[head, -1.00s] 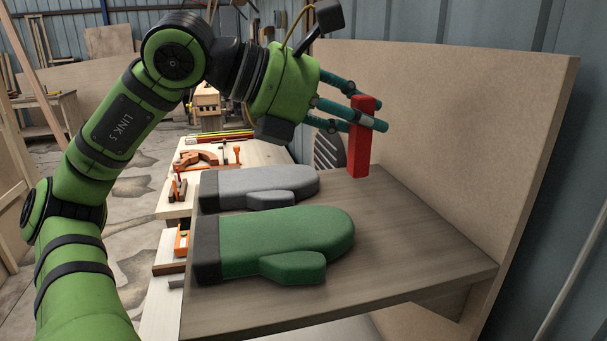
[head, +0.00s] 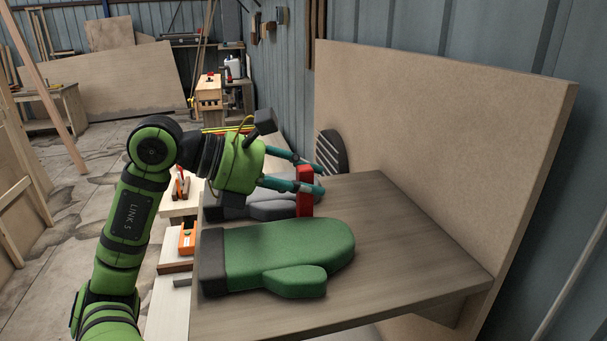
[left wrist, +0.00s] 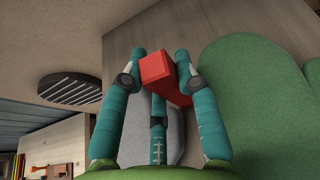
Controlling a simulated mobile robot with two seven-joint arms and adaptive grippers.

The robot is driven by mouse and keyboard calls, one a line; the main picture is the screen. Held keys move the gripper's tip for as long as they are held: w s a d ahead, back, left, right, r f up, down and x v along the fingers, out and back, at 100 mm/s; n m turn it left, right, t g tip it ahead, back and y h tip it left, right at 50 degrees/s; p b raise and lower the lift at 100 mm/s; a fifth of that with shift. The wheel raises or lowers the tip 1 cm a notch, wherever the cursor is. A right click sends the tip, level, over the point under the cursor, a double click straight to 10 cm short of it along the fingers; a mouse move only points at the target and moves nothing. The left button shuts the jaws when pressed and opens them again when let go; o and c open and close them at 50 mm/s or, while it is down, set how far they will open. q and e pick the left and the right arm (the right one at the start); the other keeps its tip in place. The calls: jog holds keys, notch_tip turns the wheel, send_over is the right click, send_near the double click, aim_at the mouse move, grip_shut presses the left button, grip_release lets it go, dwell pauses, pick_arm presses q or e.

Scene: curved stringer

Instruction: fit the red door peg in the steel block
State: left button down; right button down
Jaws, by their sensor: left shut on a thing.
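The red door peg (head: 305,206) is an upright red bar. My left gripper (head: 313,179) is shut on it, with teal fingers around its upper part. The peg is over or beside the grey mitt (head: 270,208), on the far side of the green mitt (head: 282,252). I cannot tell if its lower end touches the shelf. In the left wrist view the peg (left wrist: 157,68) shows end-on between the fingers (left wrist: 160,66). I cannot make out a steel block in either view. My right gripper is not in view.
The wooden shelf (head: 400,235) is bare to the right of the mitts. A tall tan board (head: 430,130) stands along its right side, with a dark slotted vent (head: 331,153) at its far end. Orange tools (head: 187,238) lie on a lower bench to the left.

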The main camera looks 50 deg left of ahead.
pick_arm(q)
jog(key=shift+f, duration=0.15)
jog(key=c, duration=0.9)
grip_release()
